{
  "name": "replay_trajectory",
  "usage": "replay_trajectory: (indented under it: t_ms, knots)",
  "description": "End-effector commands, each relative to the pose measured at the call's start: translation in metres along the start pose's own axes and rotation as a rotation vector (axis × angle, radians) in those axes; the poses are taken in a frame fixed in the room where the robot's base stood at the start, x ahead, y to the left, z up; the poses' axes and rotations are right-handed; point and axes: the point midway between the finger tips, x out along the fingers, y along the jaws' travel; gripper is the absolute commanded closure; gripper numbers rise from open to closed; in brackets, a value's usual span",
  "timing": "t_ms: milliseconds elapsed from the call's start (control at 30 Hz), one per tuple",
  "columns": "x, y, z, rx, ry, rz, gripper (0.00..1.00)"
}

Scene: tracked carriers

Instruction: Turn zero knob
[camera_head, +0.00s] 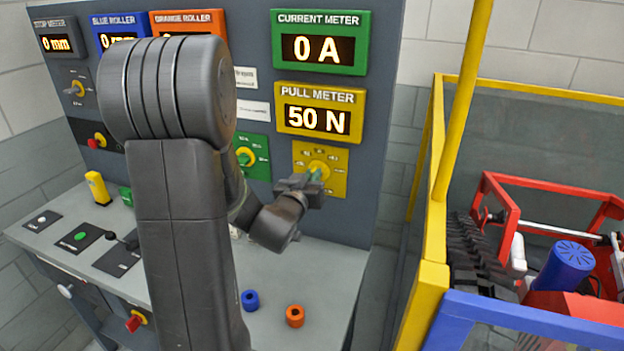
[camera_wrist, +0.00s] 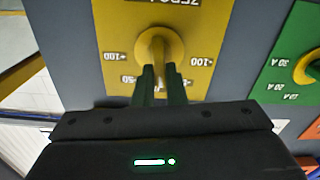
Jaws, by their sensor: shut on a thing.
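The zero knob (camera_head: 318,168) is a yellow knob on a yellow plate (camera_head: 336,183) with scale marks, below the pull meter (camera_head: 318,110), which reads 50 N. In the wrist view the knob (camera_wrist: 160,42) stands out from its plate (camera_wrist: 112,25), labelled ZERO along the cut-off top edge. My gripper (camera_head: 310,185) reaches the plate from the front. In the wrist view its dark fingers (camera_wrist: 162,82) are close together, shut on the knob's grip. The fingers hide part of the knob and the lower scale.
A green plate with another yellow knob (camera_head: 245,156) lies left of the zero plate. The current meter (camera_head: 320,42) above reads 0 A. A yellow-framed machine (camera_head: 432,280) stands at the right.

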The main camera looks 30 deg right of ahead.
Motion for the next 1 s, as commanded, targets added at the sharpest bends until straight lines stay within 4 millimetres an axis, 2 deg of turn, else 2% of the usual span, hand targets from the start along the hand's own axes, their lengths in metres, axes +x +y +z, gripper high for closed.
replay_trajectory:
  t_ms: [500,1000]
  knots:
    - [-0.0001,-0.0045,0.0014,-0.39,0.0,0.0,1.0]
    - [-0.0001,-0.006,0.0019,-0.538,-0.001,-0.001,1.0]
